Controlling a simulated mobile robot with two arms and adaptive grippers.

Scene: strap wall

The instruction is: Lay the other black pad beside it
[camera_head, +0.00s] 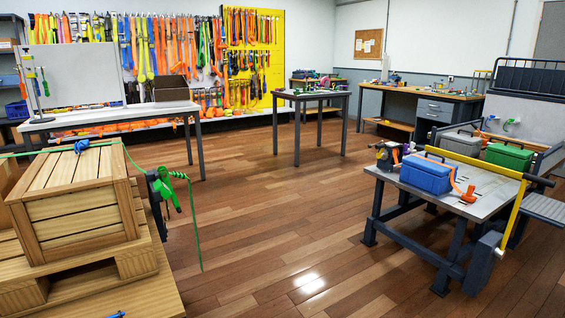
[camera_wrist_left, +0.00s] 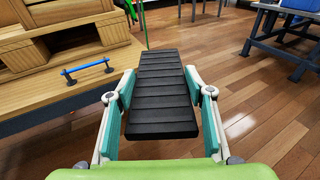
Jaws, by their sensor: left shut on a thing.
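A black ribbed pad (camera_wrist_left: 160,85) is between the teal-lined fingers of my left gripper (camera_wrist_left: 160,78) in the left wrist view. The gripper is shut on its sides. The pad points away from the wrist, beside the wooden platform and over the floor. No black pad can be made out in the head view, and neither gripper shows there. No second black pad shows clearly in either view. My right gripper is not in view.
A wooden crate (camera_head: 80,205) stands on a pallet at the left, with a green strap and green ratchet (camera_head: 165,192). A workbench (camera_head: 448,184) with a blue box stands right. The middle floor is clear.

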